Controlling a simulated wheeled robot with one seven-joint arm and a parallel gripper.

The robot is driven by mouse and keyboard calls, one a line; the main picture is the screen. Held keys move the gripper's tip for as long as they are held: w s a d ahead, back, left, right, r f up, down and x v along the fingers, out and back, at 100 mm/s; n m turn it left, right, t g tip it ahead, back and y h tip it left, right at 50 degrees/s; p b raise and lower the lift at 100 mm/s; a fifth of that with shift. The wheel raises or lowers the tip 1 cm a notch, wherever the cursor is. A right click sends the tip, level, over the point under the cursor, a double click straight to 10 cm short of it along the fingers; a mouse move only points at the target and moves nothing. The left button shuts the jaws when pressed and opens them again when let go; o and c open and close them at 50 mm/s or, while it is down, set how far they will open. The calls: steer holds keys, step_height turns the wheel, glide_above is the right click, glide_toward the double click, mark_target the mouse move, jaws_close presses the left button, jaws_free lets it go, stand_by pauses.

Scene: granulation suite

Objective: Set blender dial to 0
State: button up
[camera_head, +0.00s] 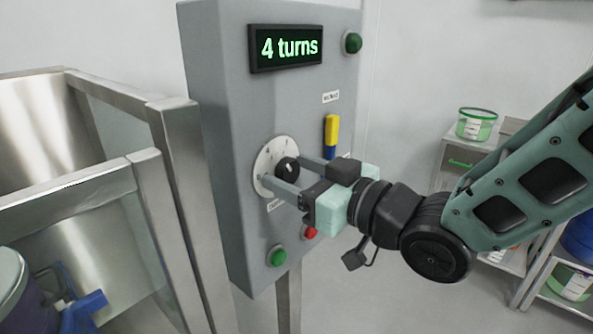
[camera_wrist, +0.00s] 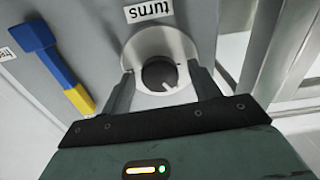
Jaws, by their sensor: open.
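The blender dial is a black knob (camera_head: 287,168) on a round white scale plate (camera_head: 265,181), mounted on a grey control panel (camera_head: 225,120). The panel's display (camera_head: 285,47) reads "4 turns" in green. My gripper (camera_head: 290,172) is open, its two fingers at either side of the knob in the head view. In the wrist view the knob (camera_wrist: 159,74) sits between the fingertips with a gap visible on both sides. A label reading "turns" (camera_wrist: 149,10) shows beside the dial. Part of the scale plate is hidden by the fingers.
A yellow and blue lever (camera_head: 331,135) is close beside the dial. A green button (camera_head: 277,256) and a red button (camera_head: 311,232) lie below, another green button (camera_head: 352,42) above. Steel guard frames (camera_head: 150,190) stand left, a shelf (camera_head: 470,160) with tubs right.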

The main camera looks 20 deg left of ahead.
steer(key=c, duration=1)
steer(key=shift+o, duration=0.2)
steer(key=shift+f+n+b, duration=0.15)
steer(key=shift+n+b, duration=0.25)
steer(key=shift+b, duration=0.35)
steer(key=n+b, duration=0.2)
steer(key=b, duration=0.1)
steer(key=shift+f, duration=0.15)
steer(key=n+b, duration=0.3)
steer(key=b, duration=0.2)
steer(key=shift+n, duration=0.3)
steer(key=n+b, duration=0.3)
steer(key=b, duration=0.2)
steer(key=shift+n, duration=0.4)
steer(key=shift+n+b, duration=0.8)
steer(key=shift+b, duration=0.25)
steer(key=shift+r, duration=0.25)
